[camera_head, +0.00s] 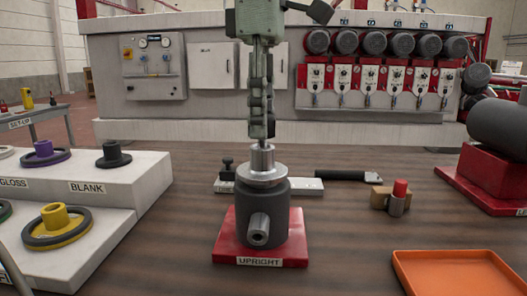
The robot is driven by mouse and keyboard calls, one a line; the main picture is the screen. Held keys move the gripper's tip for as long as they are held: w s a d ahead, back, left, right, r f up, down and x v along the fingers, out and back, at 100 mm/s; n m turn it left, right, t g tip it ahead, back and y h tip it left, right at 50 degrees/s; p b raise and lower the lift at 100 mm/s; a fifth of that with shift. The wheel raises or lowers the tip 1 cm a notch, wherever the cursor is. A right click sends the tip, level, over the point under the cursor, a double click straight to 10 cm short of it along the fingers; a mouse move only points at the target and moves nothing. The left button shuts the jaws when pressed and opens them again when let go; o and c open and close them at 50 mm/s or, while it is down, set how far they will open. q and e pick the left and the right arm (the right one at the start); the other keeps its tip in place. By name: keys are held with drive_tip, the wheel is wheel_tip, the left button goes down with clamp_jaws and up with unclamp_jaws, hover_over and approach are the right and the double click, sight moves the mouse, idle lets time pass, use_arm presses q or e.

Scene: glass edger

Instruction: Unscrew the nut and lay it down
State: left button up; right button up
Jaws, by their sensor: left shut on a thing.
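A dark grey upright spindle housing (258,215) with a short side stub stands on a red base (290,243) labelled UPRIGHT. A silver flanged nut (262,172) with a narrower collar sits at its top. My left gripper (262,140) comes straight down from above, its green-grey fingers shut on the nut's collar. The nut looks upright and in line with the housing. Whether a gap lies under the flange, and any thread, cannot be made out. My right gripper is not in view.
An orange tray (455,274) lies empty at front right. A dark horizontal cylinder on a red base (490,182) stands at right. A wrench-like tool (347,175) and a red-capped piece (398,198) lie behind. White stepped stands (120,200) hold coloured wheels at left.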

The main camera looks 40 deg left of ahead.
use_arm(q)
drive_tip(key=shift+r, duration=0.1)
drive_tip(key=shift+r, duration=1.75)
drive_tip(key=shift+r, duration=0.1)
drive_tip(key=shift+r, duration=1.9)
